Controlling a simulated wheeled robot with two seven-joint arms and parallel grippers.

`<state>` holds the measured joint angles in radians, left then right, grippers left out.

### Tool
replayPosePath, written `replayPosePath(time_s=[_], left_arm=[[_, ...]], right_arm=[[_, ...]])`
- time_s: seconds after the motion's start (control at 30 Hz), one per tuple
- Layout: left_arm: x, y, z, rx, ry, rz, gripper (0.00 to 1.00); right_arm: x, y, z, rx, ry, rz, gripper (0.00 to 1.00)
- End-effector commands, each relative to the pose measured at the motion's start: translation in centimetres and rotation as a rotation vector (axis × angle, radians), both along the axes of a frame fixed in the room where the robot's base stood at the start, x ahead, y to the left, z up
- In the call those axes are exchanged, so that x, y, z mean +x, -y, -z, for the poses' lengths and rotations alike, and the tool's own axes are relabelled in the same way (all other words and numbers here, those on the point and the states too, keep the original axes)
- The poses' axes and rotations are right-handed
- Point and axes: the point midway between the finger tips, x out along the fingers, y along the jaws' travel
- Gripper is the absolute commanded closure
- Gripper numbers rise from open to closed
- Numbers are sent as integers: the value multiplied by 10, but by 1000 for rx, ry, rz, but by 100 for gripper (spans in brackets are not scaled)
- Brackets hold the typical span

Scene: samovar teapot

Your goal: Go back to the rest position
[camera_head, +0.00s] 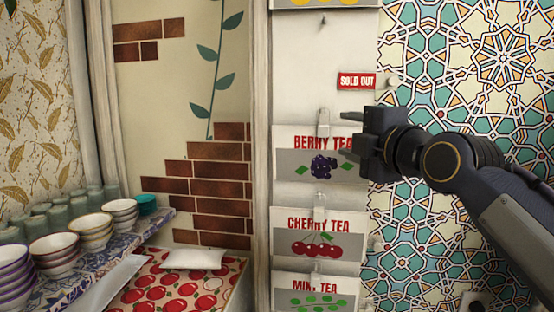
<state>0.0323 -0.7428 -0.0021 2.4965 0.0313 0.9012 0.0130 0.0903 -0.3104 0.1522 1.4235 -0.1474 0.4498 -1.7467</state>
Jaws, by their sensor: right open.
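My right gripper (347,134) reaches in from the right on a dark arm. Its two thin fingers point left, apart and with nothing between them. It is in front of the right part of the berry tea card (292,165), hiding the end of its lettering. I cannot tell whether it touches the card. The small red sold out sign (356,81) is on the wall just above the gripper. My left gripper is not in view.
Below hang a cherry tea card (288,246) and a mint tea card (290,287). At the left, stacked bowls (53,247) and several green cups stand on a patterned shelf (152,228). A white packet (194,258) lies on the apple-patterned surface (180,288).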

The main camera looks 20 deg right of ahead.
Motion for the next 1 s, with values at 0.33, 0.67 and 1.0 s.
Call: replayPosePath(time_s=[0.33,0.67,1.0], left_arm=[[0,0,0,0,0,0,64],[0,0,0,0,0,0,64],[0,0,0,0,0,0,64]], right_arm=[[-12,-16,68,271,-162,-17,51],[-89,-66,268,1096,-645,184,51],[-189,-117,412,1687,-970,632,51]])
